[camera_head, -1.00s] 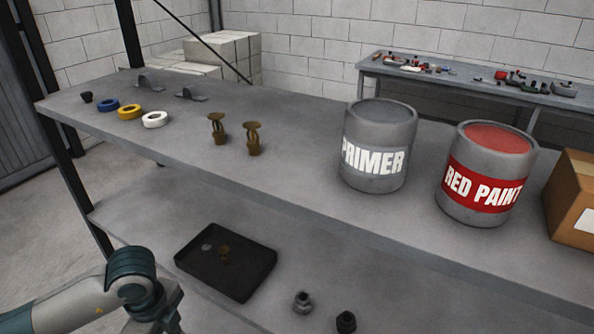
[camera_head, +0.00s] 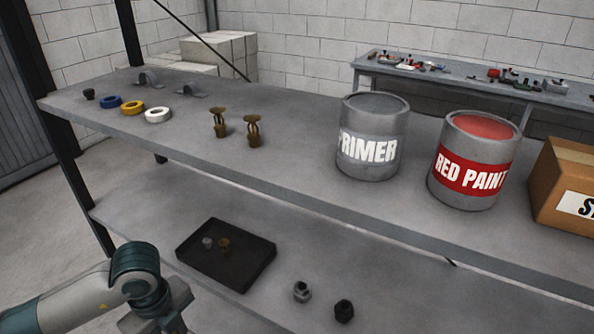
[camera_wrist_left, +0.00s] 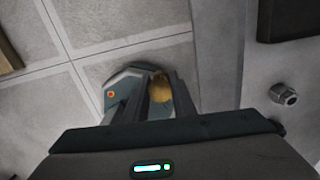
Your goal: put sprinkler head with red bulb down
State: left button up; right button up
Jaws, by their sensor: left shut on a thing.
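In the left wrist view my left gripper (camera_wrist_left: 158,92) is shut on a small brass-coloured piece (camera_wrist_left: 160,88), which looks like the sprinkler head. Its red bulb cannot be made out. The gripper is over the floor, beside the shelf edge. In the head view only my left arm shows at the lower left, with the fingers out of sight. Two brass sprinkler heads (camera_head: 219,123) (camera_head: 253,130) stand upright on the upper shelf (camera_head: 300,175); their bulb colours are too small to tell. My right gripper is in neither view.
A black tray (camera_head: 245,277) on the lower shelf holds a brass piece and a grey piece. Two hex fittings (camera_head: 302,291) (camera_head: 344,310) stand right of it. Tape rolls (camera_head: 131,107), a primer can (camera_head: 371,137), a red paint can (camera_head: 474,160) and a carton (camera_head: 566,185) stand on the upper shelf.

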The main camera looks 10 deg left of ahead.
pick_arm(q)
jog(key=w+d+r+n, duration=0.4)
jog(key=d+r+n, duration=0.1)
jog(key=n, duration=0.6)
jog(key=w+d+r+n, duration=0.3)
jog(key=d+r+n, duration=0.2)
jog(key=n, duration=0.6)
jog(key=shift+w+d+r+n, duration=0.3)
jog(key=shift+w, duration=0.1)
dwell(0.6)
dwell(1.4)
jog(key=s+f, duration=0.4)
jog(key=f, duration=1.1)
jog(key=shift+a, duration=0.1)
